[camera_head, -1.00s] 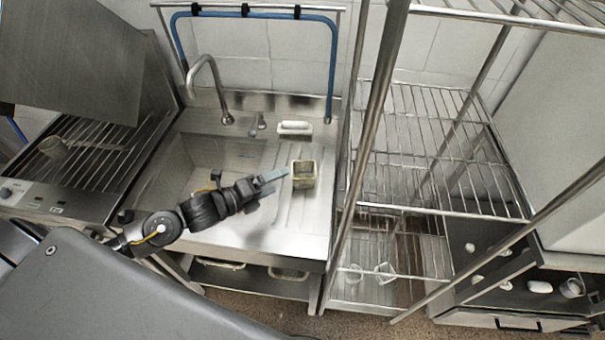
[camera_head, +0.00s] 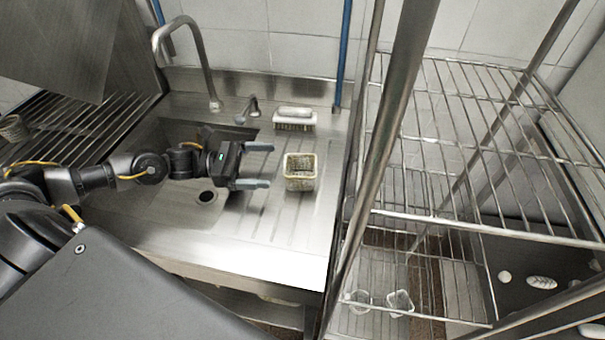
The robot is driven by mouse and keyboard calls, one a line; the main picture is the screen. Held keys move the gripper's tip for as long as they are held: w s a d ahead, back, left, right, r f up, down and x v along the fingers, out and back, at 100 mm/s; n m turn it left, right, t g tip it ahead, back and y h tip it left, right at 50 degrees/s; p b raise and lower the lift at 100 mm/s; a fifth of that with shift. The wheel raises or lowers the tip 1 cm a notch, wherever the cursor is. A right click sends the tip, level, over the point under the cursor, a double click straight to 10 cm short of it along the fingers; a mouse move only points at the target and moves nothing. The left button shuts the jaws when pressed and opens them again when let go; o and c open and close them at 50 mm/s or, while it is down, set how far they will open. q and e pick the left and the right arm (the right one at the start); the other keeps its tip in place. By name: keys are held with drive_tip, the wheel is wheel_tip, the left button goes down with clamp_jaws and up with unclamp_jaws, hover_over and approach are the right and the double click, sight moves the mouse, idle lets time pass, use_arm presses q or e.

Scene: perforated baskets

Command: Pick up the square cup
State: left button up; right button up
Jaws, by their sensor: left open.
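A square cup (camera_head: 300,182), a small beige perforated basket, stands upright on the ribbed steel drainboard (camera_head: 270,222) right of the sink. My left gripper (camera_head: 262,165) reaches in from the left, just left of the cup. Its two fingers are spread apart and point toward the cup, one toward its far side and one toward its near side. The fingertips stop short of the cup, and nothing is between them. My right gripper does not show.
A white brush (camera_head: 294,118) lies at the back of the drainboard. The faucet (camera_head: 190,55) rises behind the sink basin (camera_head: 165,180). A wire rack (camera_head: 440,190) with upright posts stands close on the right. Another basket (camera_head: 13,128) sits at the far left.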

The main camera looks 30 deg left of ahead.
sight(315, 167)
use_arm(q)
drive_tip(key=p+x, duration=0.1)
drive_tip(key=x, duration=0.2)
drive_tip(key=shift+w+d, duration=0.2)
drive_tip(key=shift+d, duration=0.15)
drive_tip(key=shift+w+d, duration=0.1)
drive_tip(key=shift+d, duration=0.15)
drive_tip(key=p+x, duration=0.2)
drive_tip(key=x, duration=0.3)
drive_tip(key=shift+f+p, duration=0.2)
drive_tip(key=shift+p, duration=0.15)
drive_tip(key=shift+f, duration=0.1)
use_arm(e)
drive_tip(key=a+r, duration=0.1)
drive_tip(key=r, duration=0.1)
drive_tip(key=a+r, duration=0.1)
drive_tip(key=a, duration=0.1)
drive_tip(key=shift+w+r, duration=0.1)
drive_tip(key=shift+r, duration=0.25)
use_arm(q)
drive_tip(key=shift+c, duration=0.3)
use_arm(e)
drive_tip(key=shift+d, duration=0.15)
use_arm(q)
drive_tip(key=c, duration=1)
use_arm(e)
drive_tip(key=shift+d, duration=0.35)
